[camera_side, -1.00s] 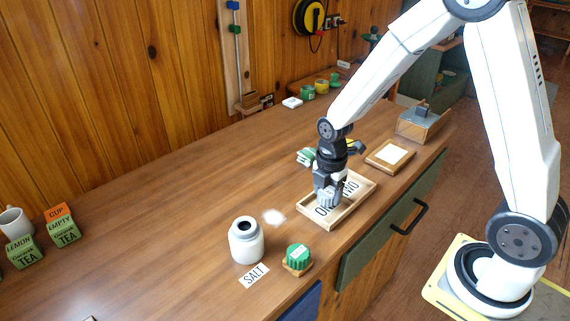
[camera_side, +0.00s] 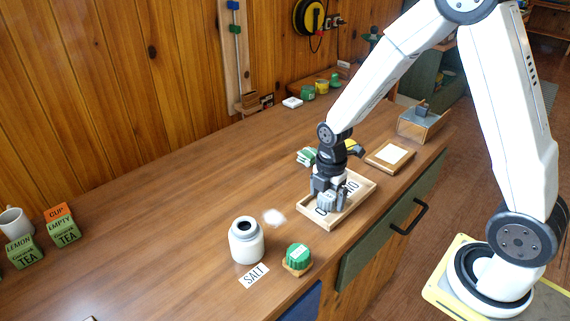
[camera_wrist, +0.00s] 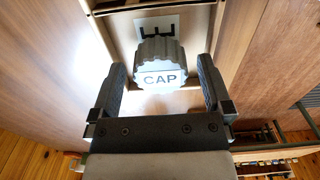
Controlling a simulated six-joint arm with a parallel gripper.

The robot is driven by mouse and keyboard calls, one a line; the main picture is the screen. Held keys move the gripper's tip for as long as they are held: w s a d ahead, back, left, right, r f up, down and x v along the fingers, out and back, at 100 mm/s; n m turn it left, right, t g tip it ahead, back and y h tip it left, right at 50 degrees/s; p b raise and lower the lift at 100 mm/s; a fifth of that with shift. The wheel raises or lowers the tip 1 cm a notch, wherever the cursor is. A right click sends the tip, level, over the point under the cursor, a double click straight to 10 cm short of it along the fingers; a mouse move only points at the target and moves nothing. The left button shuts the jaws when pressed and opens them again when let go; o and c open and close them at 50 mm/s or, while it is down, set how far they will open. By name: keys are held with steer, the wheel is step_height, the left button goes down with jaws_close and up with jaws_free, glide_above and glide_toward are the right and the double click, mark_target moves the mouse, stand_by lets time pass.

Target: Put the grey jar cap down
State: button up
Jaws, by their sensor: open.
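The grey jar cap (camera_side: 326,203) is a ribbed round piece in the wooden tray (camera_side: 367,193), and appears to rest on its floor over part of a lettered card. In the wrist view the cap (camera_wrist: 162,76) shows the word CAP on its pale top, and a card letter (camera_wrist: 152,25) shows beyond it. My gripper (camera_side: 327,196) is low over the tray with its jaws open. In the wrist view one finger stands on each side of the cap, with a visible gap on both sides. The underside of the cap is hidden.
An open white jar (camera_side: 246,241) stands left of the tray, near a white spill (camera_side: 274,217) and a SALT card (camera_side: 254,276). A framed pad (camera_side: 390,155) lies behind right. The counter's left middle is clear.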

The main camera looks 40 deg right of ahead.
steer(key=shift+r, duration=0.15)
step_height(320, 180, up, 12)
stand_by(0.7)
stand_by(0.5)
steer(key=m+t, duration=0.3)
steer(key=m, duration=1.5)
glide_toward(331, 200)
steer(key=s+f, duration=0.1)
steer(key=s+a+f, duration=0.1)
steer(key=s+f, duration=0.1)
steer(key=shift+s+a, duration=0.3)
steer(key=shift+a, duration=0.1)
